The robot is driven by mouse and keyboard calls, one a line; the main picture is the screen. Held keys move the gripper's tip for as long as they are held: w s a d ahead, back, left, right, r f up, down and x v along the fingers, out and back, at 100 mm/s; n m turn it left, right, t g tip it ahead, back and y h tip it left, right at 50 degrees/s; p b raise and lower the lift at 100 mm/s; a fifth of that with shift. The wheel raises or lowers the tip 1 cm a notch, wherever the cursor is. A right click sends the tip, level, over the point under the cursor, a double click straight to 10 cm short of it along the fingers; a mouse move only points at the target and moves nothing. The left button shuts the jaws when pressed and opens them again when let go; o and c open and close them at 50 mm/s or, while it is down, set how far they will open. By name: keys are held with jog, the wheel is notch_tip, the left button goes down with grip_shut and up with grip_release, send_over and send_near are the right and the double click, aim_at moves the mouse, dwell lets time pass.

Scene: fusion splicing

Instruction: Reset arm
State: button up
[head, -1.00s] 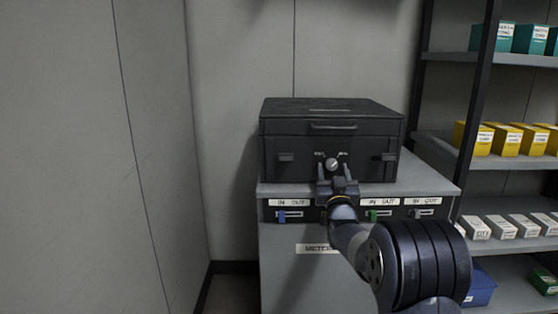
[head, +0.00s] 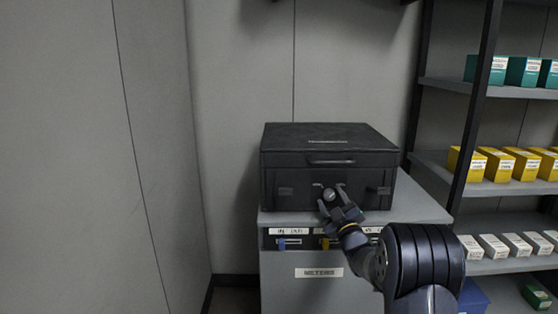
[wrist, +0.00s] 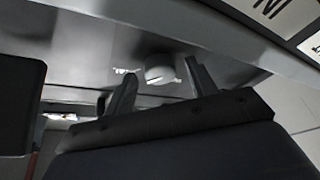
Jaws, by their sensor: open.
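My gripper (head: 340,205) is in front of the black case, close to the round knob (head: 329,194) on its front face. In the wrist view my gripper's two dark fingers (wrist: 160,85) are apart, with the pale round knob (wrist: 160,69) seen beyond and between them. I cannot tell whether a finger touches the knob. The black case (head: 290,160) is shut and sits on the grey cabinet (head: 285,292). My arm reaches in from the lower right.
The cabinet front has IN/OUT labels with small coloured slides (head: 289,242) and a METERS label (head: 319,272). A shelf rack (head: 450,165) at right holds teal, yellow and white boxes. A blue box (head: 474,297) is low at right. The wall at left is bare.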

jog(key=shift+d+r+n+g+y+p, duration=0.15)
jog(key=shift+n+g+p, duration=0.1)
jog(key=shift+n+p, duration=0.65)
jog(key=shift+a+r+n+g+y+p, duration=0.1)
jog(key=shift+n+g+y+p, duration=0.1)
jog(key=shift+n+p, duration=0.7)
jog(key=shift+d+r+n+g+y+p, duration=0.2)
jog(key=shift+n+p, duration=0.3)
jog(key=shift+p, duration=0.7)
jog(key=n+g+p, duration=0.2)
jog(key=n+p, duration=0.2)
jog(key=p, duration=0.4)
jog(key=shift+r+n, duration=0.1)
jog(key=shift+n, duration=0.2)
jog(key=shift+n+p, duration=0.6)
jog(key=shift+p, duration=0.65)
jog(key=shift+f+g+p, duration=0.2)
jog(key=shift+g+p, duration=0.05)
jog(key=shift+p, duration=0.05)
